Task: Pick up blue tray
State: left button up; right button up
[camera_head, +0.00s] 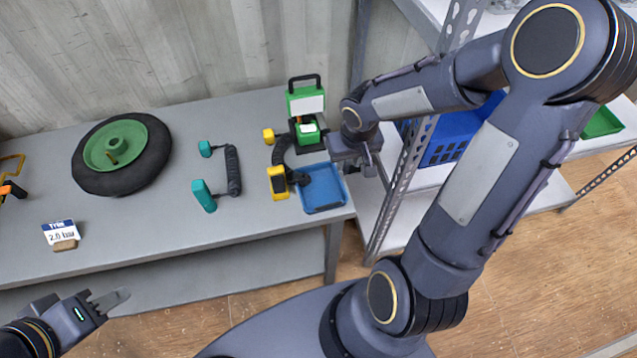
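The blue tray (326,201) is a shallow square tray near the right front corner of the grey workbench. A dark part beside a yellow-ended tool (278,183) overlaps its left side; I cannot tell whether it rests inside. My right gripper (356,170) is above and to the right of the tray's far edge, fingers downward, with no visible hold on the tray. Its finger gap is not clear from this angle. My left gripper (108,299) is low at the left, in front of the bench and far from the tray. Its finger gap is also unclear.
A green device (305,103) with a black handle stands behind the tray. A teal-ended tool (232,170), a wheel (121,152) and a sign (59,232) are further left on the bench (150,230). A metal shelf post (400,185) stands close on the right.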

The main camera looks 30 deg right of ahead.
aim_at(326, 191)
jog(key=f, duration=0.3)
jog(key=w+f, duration=0.1)
jog(key=f, duration=0.6)
jog(key=shift+w+a+f, duration=0.15)
jog(key=shift+w+a, duration=0.05)
jog(key=shift+a, duration=0.1)
grip_shut()
